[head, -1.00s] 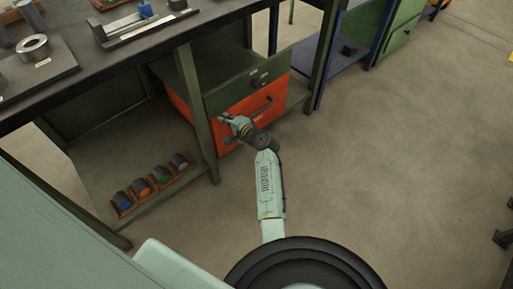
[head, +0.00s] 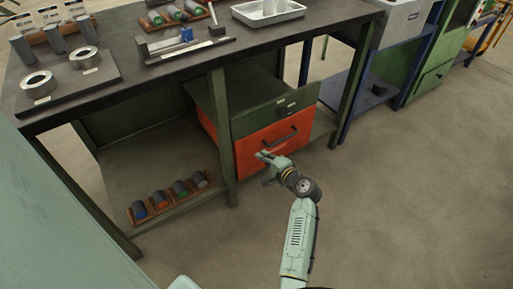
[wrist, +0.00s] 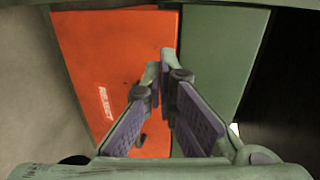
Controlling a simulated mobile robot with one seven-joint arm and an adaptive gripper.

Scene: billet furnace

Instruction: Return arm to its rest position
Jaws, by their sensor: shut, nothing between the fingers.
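My arm (head: 298,240) reaches forward from the bottom of the head view. My gripper (head: 264,157) is at its end, in front of the orange drawer (head: 262,143) under the workbench. In the wrist view my gripper (wrist: 158,72) has its two fingertips together with nothing between them. In the head view the drawer's dark handle (head: 281,139) is just above and right of the fingertips. I cannot tell whether the gripper touches the drawer.
The workbench (head: 190,75) carries ring parts, a fixture and a white tray (head: 268,13). A rack of capped cylinders (head: 170,202) sits on its lower shelf. A bench leg (head: 222,150) stands left of the drawer. The floor (head: 410,190) to the right is clear.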

